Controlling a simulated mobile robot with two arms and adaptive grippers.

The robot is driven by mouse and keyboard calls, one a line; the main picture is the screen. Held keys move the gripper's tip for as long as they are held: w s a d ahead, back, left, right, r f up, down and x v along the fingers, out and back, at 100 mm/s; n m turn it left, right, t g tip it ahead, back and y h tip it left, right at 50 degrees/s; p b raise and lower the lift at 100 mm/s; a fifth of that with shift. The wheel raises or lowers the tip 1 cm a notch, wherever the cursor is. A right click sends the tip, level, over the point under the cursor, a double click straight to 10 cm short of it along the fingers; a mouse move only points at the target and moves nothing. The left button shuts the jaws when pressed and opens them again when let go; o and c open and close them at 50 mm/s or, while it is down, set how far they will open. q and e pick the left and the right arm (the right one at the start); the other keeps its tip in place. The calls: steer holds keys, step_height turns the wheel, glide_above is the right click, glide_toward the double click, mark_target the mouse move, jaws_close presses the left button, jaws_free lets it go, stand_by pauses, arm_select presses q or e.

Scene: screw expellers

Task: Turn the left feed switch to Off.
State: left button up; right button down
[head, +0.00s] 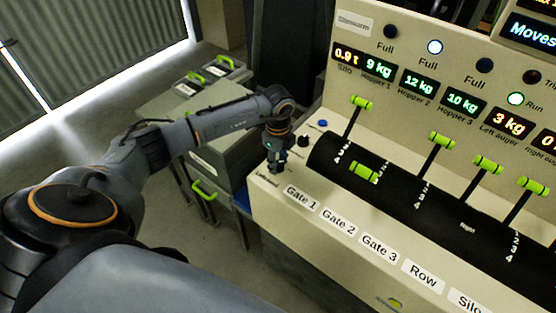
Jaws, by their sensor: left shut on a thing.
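My left gripper (276,163) points down at the left corner of the cream control panel (262,206), at a small label (272,183) whose text is too small to read surely. It is shut on the left feed switch there. The fingers hide the switch, so I cannot tell which way it is turned. My right gripper is not in view.
A black knob (303,141) and a blue button (322,123) sit close behind my gripper. Grey cases with green handles (204,190) stand left of the panel.

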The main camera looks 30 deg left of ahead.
mark_target(278, 162)
arm_select(q)
steer(key=n+p, duration=0.1)
steer(key=n, duration=0.3)
steer(key=shift+n, duration=0.3)
steer(key=shift+n+p, duration=0.55)
steer(key=shift+n, duration=1.35)
steer(key=o, duration=1.2)
step_height(278, 162, up, 12)
